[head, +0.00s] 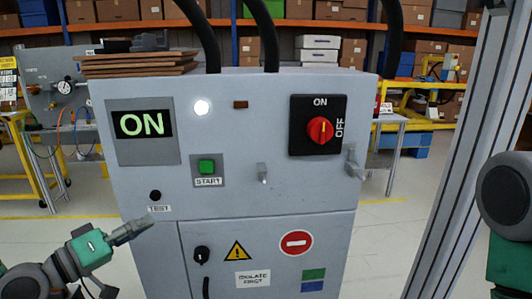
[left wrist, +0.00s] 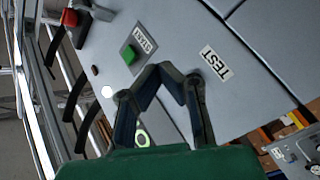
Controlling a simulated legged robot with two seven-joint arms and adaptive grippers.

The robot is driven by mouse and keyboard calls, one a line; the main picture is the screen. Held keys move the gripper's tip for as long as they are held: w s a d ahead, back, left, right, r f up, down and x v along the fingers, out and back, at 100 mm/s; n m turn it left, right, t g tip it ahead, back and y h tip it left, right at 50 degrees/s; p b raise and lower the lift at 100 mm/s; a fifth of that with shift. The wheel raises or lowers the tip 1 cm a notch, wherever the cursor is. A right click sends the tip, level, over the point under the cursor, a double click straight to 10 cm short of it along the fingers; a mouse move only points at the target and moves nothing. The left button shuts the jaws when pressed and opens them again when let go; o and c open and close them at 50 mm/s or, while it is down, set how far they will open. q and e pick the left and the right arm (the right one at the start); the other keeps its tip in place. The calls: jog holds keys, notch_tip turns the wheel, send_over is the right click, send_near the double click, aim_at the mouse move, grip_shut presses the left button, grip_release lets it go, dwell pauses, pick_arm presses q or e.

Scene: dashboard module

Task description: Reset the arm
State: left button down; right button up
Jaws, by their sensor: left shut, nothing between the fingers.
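My left gripper (head: 134,229) is at the lower left of the head view, in front of the grey control cabinet (head: 290,190), just below the TEST label (head: 159,209) and its black button (head: 155,195). It also shows in the left wrist view (left wrist: 160,70), fingertips together and empty. Whether it touches the cabinet I cannot tell. The cabinet has a lit ON display (head: 142,124), a lit white lamp (head: 201,107), a green START button (head: 207,166) and a red rotary switch (head: 320,130) with its mark upright toward ON. My right gripper is out of view.
A grey metal post (head: 463,150) stands to the right of the cabinet. Black cables rise from the cabinet's top, beside stacked brown sheets (head: 138,64). A bench with a gauge panel (head: 75,90) is at left. Shelves with boxes stand behind. Floor shows on both sides.

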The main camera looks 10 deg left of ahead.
pick_arm(q)
jog(key=s+d+f+g+y, duration=0.1)
jog(key=s+d+f+g, duration=0.2)
jog(key=f, duration=0.4)
jog(key=s+d+f+m+g+y, duration=0.1)
jog(key=s+d+f+g, duration=0.15)
jog(key=f, duration=0.35)
jog(key=s+d+f+g+y, duration=0.1)
jog(key=s+d+f+g, duration=0.2)
jog(key=f, duration=0.4)
jog(key=s+a+f+m+g+y, duration=0.1)
jog(key=s+a+f+g+y, duration=0.1)
jog(key=s+f, duration=0.4)
jog(key=s+a+f+m+g+y+b, duration=0.1)
jog(key=s+f, duration=0.5)
jog(key=s, duration=0.7)
jog(key=a+m+g+y, duration=0.1)
jog(key=a+g+y, duration=0.1)
jog(key=g+y, duration=0.1)
jog(key=shift+s+a+f+y, duration=0.15)
jog(key=shift+a+f+y, duration=0.1)
jog(key=shift+y, duration=0.15)
jog(key=shift+g, duration=0.25)
